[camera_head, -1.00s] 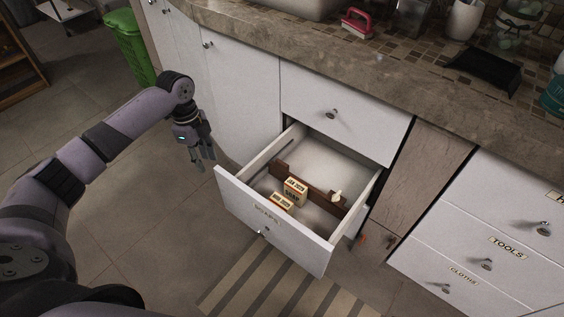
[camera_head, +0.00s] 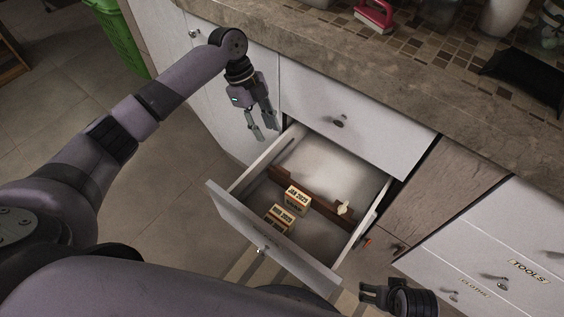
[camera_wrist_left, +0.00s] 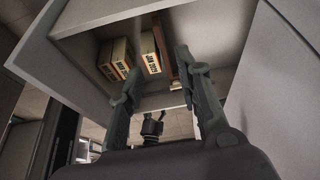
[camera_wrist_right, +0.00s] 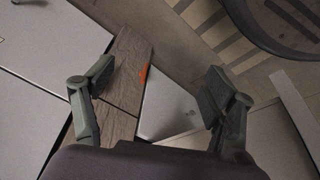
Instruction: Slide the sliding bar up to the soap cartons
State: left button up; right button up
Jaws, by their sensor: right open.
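The drawer (camera_head: 235,212) is pulled out. Inside it the sliding bar (camera_head: 322,208), a brown wooden divider with a pale knob (camera_head: 344,209), runs across. My right gripper (camera_wrist_right: 152,88) is open and empty, right of the drawer.
A closed drawer (camera_head: 345,115) and the stone countertop (camera_head: 400,75) lie above and behind. A wooden panel (camera_head: 440,190) and closed white drawers (camera_head: 470,250) stand to the right. An orange item (camera_wrist_right: 144,74) shows beside the wooden panel. A green bin (camera_head: 122,35) is at the far left.

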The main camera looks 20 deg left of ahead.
aim_at(282, 169)
pick_arm(q)
jog(key=b+x, duration=0.2)
jog(key=x, duration=1.3)
jog(key=shift+s+a+b, duration=0.1)
jog(key=shift+b, duration=0.2)
jog(key=shift+f, duration=0.4)
pick_arm(e)
jog(key=w+v, duration=0.2)
jog(key=v, duration=0.8)
jog(key=shift+s+r+t, duration=0.2)
jog(key=shift+r+t, duration=0.1)
pick_arm(q)
jog(key=shift+c, duration=0.4)
pick_arm(e)
jog(key=shift+d, duration=0.1)
pick_arm(q)
grip_shut()
